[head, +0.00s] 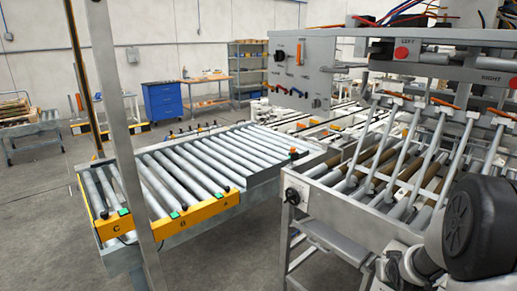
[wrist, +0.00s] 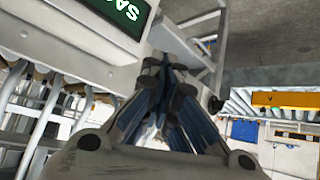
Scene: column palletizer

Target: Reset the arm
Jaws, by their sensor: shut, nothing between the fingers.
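My gripper (wrist: 165,105) shows in the middle of the wrist view, its dark fingers together with nothing between them. It is close to a grey-white machine housing with a green lit sign (wrist: 122,14) at the top. Whether it touches the housing I cannot tell. In the head view a part of my arm fills the lower right corner. My gripper is out of sight there.
A roller conveyor (head: 195,150) with yellow end plates stands at the left centre. The palletizer frame with a control panel (head: 297,75) and slanted bars is at the right. A blue cabinet (head: 163,103) stands behind. Open floor lies at the left.

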